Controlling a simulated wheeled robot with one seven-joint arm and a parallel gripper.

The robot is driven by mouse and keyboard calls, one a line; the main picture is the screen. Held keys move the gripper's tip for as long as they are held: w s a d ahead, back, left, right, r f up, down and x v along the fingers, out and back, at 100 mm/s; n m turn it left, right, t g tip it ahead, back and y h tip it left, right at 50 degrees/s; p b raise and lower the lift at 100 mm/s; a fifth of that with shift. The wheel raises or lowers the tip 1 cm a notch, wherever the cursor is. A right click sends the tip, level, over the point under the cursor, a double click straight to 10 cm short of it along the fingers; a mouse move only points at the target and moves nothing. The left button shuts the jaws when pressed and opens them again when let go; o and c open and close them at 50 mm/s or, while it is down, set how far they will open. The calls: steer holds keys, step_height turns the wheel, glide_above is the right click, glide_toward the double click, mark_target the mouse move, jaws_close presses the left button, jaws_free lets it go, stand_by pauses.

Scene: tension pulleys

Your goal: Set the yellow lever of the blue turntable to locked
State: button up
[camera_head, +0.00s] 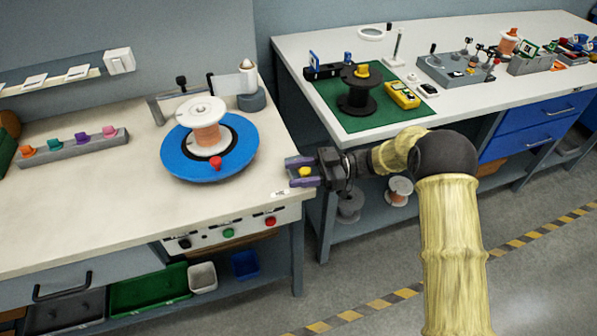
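The blue turntable (182,172) lies flat on the left workbench, with a white and copper spool (207,128) standing on it. A red knob (216,162) shows near its front. My gripper (301,171) is at the bench's right edge, to the right of the turntable, with its purple fingers apart and pointing left. A small yellow knob (305,172), perhaps the lever's end, shows between the fingers. I cannot tell whether they touch it. The rest of any lever and the lever's setting cannot be made out.
A small white label (280,192) is on the bench near the gripper. A grey rack with coloured knobs (73,147) lies at the left. The right bench holds a green mat (405,119) with a black spool (358,95). Bare bench lies in front of the turntable.

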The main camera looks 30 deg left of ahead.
steer(key=b+v, duration=0.1)
steer(key=v, duration=1.6)
steer(key=shift+d, duration=0.2)
steer(key=shift+w, duration=0.15)
